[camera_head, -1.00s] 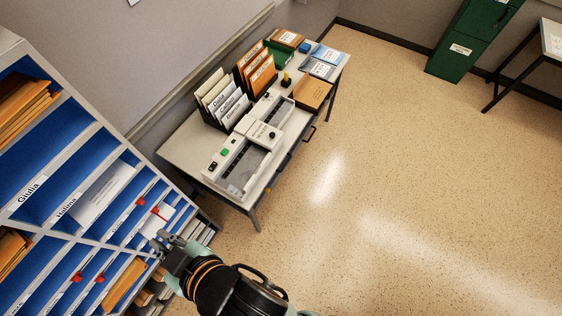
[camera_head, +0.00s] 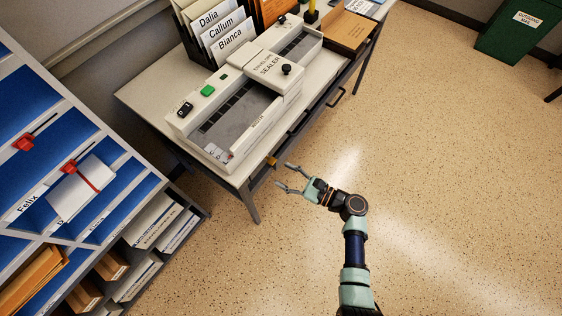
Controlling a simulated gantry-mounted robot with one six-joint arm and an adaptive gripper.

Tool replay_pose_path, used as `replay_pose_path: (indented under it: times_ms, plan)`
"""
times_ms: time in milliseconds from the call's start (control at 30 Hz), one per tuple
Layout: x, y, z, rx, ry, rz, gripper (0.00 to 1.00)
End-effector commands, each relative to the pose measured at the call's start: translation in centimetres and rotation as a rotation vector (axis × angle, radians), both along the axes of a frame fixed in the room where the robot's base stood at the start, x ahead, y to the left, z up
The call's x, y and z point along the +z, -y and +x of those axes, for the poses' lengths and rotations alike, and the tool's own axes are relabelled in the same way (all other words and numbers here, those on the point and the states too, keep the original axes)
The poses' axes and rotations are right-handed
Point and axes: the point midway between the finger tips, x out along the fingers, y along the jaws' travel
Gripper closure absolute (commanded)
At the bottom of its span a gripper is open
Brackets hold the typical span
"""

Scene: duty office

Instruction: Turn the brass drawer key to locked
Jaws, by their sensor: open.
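The brass drawer key (camera_head: 271,161) is a small yellow shape on the desk's front edge, below the envelope sealer. It is too small to tell which way it is turned. The drawer front (camera_head: 299,133) runs along the desk edge, with dark pull handles (camera_head: 337,97). My gripper (camera_head: 285,177) is open and empty in front of the desk. Its fingers point left toward the drawer front, just below and right of the key, seemingly apart from it.
The envelope sealer (camera_head: 222,130) covers much of the desk (camera_head: 143,97). The pigeonhole shelf (camera_head: 116,160), with red flags (camera_head: 69,167), stands at left. A desk leg (camera_head: 249,202) is left of my gripper.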

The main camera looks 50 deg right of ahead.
Motion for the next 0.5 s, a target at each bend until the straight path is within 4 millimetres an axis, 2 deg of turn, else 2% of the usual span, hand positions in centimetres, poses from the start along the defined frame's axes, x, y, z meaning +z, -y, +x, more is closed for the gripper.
replay_pose_path:
  times_ms: [33, 100, 300, 367, 500]
  plan:
    - [-2.7, 1.2, -0.9, -0.044, 0.011, 0.074, 0.44]
    - [-3.5, 2.2, -1.6, -0.085, 0.027, 0.149, 0.44]
    - [-3.3, 2.7, -1.8, -0.106, 0.037, 0.191, 0.44]
    - [-3.4, 2.6, -1.2, -0.103, 0.037, 0.189, 0.44]
    - [-3.6, 2.3, 1.3, -0.099, 0.036, 0.188, 0.44]
